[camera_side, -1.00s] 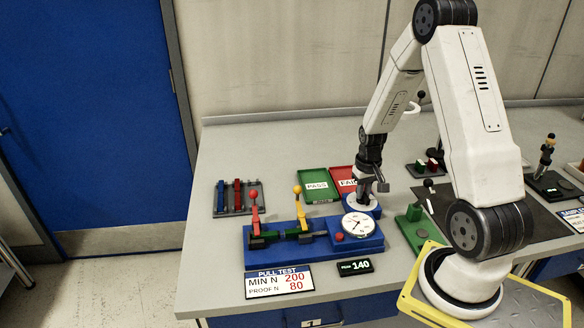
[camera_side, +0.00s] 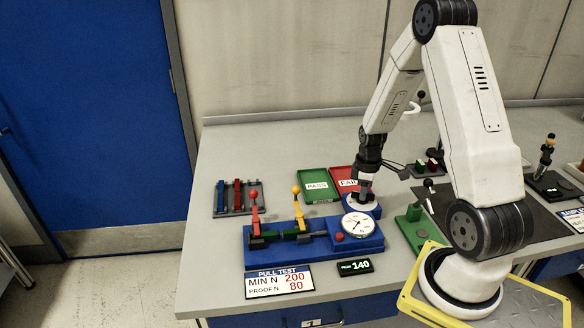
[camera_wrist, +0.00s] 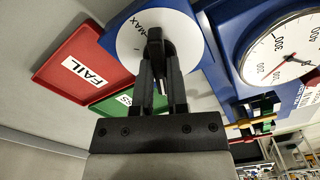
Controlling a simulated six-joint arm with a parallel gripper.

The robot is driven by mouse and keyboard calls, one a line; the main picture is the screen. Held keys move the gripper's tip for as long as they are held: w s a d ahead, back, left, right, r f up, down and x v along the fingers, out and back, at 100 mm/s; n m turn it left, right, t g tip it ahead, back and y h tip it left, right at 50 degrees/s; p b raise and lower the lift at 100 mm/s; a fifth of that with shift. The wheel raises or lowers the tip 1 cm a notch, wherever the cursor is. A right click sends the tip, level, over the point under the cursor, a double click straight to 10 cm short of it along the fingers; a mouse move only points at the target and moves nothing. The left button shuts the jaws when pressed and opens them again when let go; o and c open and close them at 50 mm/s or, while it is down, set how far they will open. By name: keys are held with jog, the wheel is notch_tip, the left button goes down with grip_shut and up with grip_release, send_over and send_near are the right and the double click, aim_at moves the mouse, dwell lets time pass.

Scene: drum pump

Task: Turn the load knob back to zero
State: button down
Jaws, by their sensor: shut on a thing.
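The load knob shows in the wrist view as a black grip on a white round plate (camera_wrist: 187,32) marked MAX. My gripper (camera_wrist: 157,50) is shut on the black grip, one finger on each side. In the side view my gripper (camera_side: 363,192) points down over the white plate (camera_side: 362,204) at the back right of the blue pull tester (camera_side: 315,249). The fingers hide part of the grip and the plate's marks. A round white gauge (camera_side: 358,224) sits in front of the knob; it also shows in the wrist view (camera_wrist: 287,48), its needle hard to read.
The green PASS tray (camera_side: 318,195) and red FAIL tray (camera_side: 341,171) lie just behind the tester. Red and yellow ball levers (camera_side: 254,196) stand on its left. A display (camera_side: 355,267) reads 140. A green lever fixture (camera_side: 417,232) stands close on the right.

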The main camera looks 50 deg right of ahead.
jog(key=n, duration=0.5)
dwell(0.4)
jog(key=c, duration=0.6)
grip_release()
jog(key=shift+c, duration=0.2)
jog(key=shift+r, duration=0.1)
jog(key=shift+r, duration=3.8)
